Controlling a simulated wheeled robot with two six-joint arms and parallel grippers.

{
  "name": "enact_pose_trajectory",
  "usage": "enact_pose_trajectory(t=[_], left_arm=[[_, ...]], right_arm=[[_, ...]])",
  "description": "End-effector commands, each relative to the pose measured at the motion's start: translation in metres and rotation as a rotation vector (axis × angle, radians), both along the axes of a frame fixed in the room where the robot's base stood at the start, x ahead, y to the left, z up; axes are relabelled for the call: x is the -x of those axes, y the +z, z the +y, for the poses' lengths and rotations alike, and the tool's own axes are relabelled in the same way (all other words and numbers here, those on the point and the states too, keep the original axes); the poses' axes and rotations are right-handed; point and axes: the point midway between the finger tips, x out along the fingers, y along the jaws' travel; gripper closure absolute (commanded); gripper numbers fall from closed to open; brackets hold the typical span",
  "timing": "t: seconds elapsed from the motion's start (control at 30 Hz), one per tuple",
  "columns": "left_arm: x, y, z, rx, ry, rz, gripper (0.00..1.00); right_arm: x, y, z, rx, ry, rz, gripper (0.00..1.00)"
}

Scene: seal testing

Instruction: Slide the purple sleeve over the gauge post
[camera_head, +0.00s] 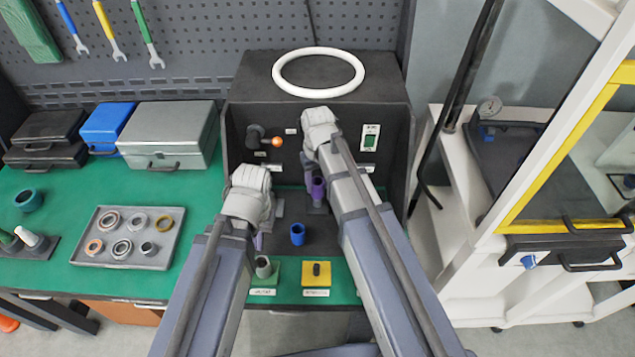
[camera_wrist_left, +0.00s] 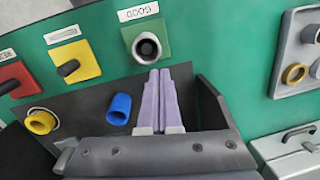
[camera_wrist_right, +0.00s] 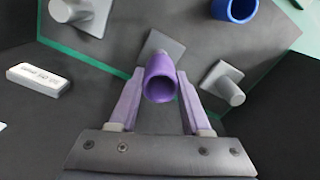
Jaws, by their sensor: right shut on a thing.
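The purple sleeve (camera_wrist_right: 160,78) is between the fingertips of my right gripper (camera_wrist_right: 157,88), which is shut on it. Its open end faces the right wrist camera, and no post shows inside. In the head view the sleeve (camera_head: 318,188) is upright above a grey square base. That base (camera_wrist_right: 157,46) is partly hidden by the sleeve in the right wrist view, so I cannot tell whether the sleeve is around a post. A bare grey post (camera_wrist_right: 229,92) stands to its right. My left gripper (camera_wrist_left: 160,76) is shut and empty near the green GOOD stand.
A blue sleeve (camera_head: 297,234) stands on the dark floor of the test box (camera_head: 232,130). The GOOD stand (camera_head: 263,268) and a yellow stand (camera_head: 317,272) are in front. A yellow sleeve (camera_wrist_left: 41,121) shows in the left wrist view. A grey tray of rings (camera_head: 172,252) lies left.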

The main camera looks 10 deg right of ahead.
Motion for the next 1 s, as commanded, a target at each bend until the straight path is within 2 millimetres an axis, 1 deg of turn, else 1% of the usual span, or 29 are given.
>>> enact_pose_trajectory(t=[0.03, 0.53, 0.87, 0.9, 1.0], left_arm=[[0.0, -0.003, 0.0, 0.0, 0.0, 0.0, 1.0], [0.0, -0.002, 0.0, 0.0, 0.0, 0.0, 1.0], [0.0, -0.012, 0.0, 0.0, 0.0, 0.0, 1.0], [0.0, -0.011, 0.0, 0.0, 0.0, 0.0, 1.0], [0.0, -0.01, 0.0, 0.0, 0.0, 0.0, 1.0]], right_arm=[[0.0, -0.003, 0.0, 0.0, 0.0, 0.0, 1.0], [0.0, -0.002, 0.0, 0.0, 0.0, 0.0, 1.0], [0.0, -0.012, 0.0, 0.0, 0.0, 0.0, 1.0], [0.0, -0.011, 0.0, 0.0, 0.0, 0.0, 0.5], [0.0, -0.01, 0.0, 0.0, 0.0, 0.0, 0.39]])
